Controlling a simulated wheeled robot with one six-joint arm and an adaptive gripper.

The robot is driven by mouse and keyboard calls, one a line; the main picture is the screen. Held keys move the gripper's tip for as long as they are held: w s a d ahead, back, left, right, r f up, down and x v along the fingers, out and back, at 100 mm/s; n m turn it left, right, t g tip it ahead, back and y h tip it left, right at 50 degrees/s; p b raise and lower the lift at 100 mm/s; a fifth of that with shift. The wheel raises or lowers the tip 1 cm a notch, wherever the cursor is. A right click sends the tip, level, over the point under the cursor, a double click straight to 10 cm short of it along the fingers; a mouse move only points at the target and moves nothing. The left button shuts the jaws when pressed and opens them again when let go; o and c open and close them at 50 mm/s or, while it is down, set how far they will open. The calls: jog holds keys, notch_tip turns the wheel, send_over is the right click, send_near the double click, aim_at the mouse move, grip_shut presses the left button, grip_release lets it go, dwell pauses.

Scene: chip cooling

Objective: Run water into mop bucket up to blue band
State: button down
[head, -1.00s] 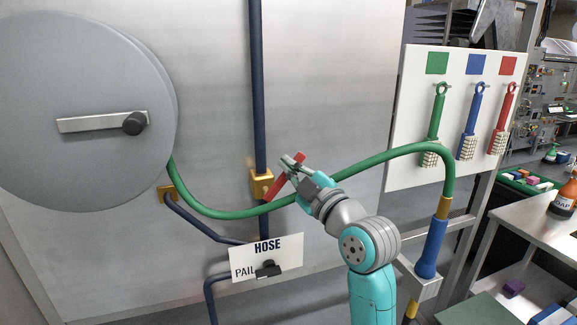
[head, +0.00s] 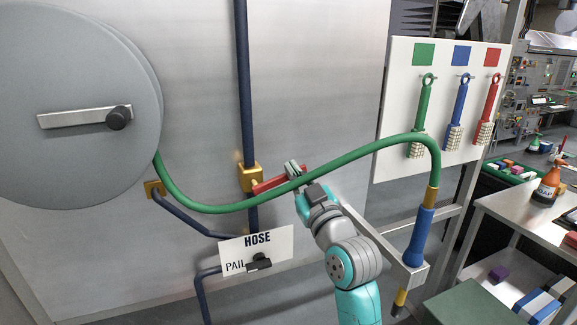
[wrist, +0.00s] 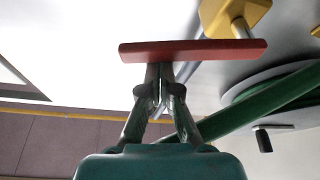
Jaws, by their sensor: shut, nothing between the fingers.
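The brass valve (head: 250,177) sits on a dark blue vertical pipe, with a red lever (head: 268,186) reaching out to its right, nearly level. My gripper (head: 292,168) is at the lever's outer part, partly behind the green hose. In the wrist view my gripper (wrist: 160,75) is shut and empty, its tips right at the red lever (wrist: 195,50), apparently touching it. The brass valve (wrist: 238,14) is behind. A HOSE/PAIL sign (head: 272,242) carries a black selector knob (head: 258,262), which is by the word PAIL. No mop bucket or blue band shows.
The green hose (head: 350,156) runs from the large grey reel (head: 75,160) across my wrist to a blue nozzle (head: 420,236) in a holder. Colour-coded brushes hang on a white board (head: 397,100). A metal bench (head: 520,213) stands at right.

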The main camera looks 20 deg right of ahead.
jog(key=shift+d+f+m, duration=0.15)
jog(key=shift+d+f, duration=0.05)
jog(key=shift+f, duration=0.4)
jog(key=shift+d+f+m, duration=0.15)
jog(key=shift+d+f, duration=0.05)
jog(key=shift+f, duration=0.6)
jog(key=s+r, duration=0.1)
jog(key=s, duration=0.8)
jog(key=shift+s, duration=0.25)
jog(key=shift+r, duration=0.1)
